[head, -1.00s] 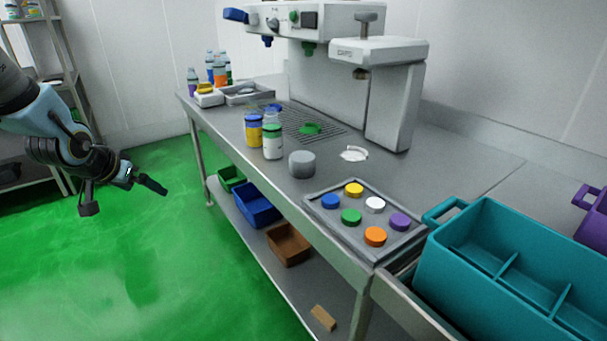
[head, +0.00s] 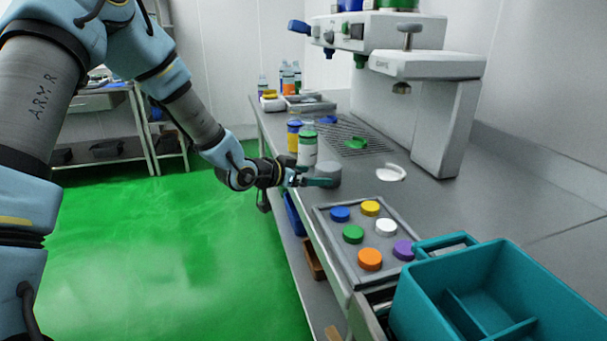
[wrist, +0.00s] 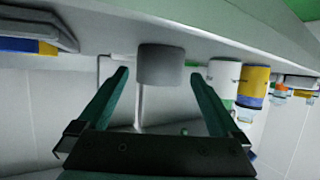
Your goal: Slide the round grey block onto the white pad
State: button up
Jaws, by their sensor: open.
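The round grey block (head: 328,174) stands on the counter near its front edge, beside the bottles. The white pad (head: 391,173) lies flat on the counter to the right of the block, with part of it looking like a ring or curved edge. My gripper (head: 318,181) is at the counter edge, low, with its fingers pointing at the block. In the wrist view my gripper (wrist: 159,75) is open, and the grey block (wrist: 161,65) shows between or just beyond the fingertips. I cannot tell whether a finger touches it. The pad is not clear in the wrist view.
A white bottle with a green cap (head: 307,146) and a yellow-blue one (head: 293,136) stand just behind the block. A tray of coloured discs (head: 348,252) lies in front. The coffee machine (head: 440,110) stands behind the pad. Counter between block and pad looks clear.

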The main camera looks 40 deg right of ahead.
aim_at(327, 176)
jog(key=p+x, duration=0.1)
jog(key=x, duration=0.5)
jog(key=shift+d+f, duration=0.2)
jog(key=shift+c, duration=0.2)
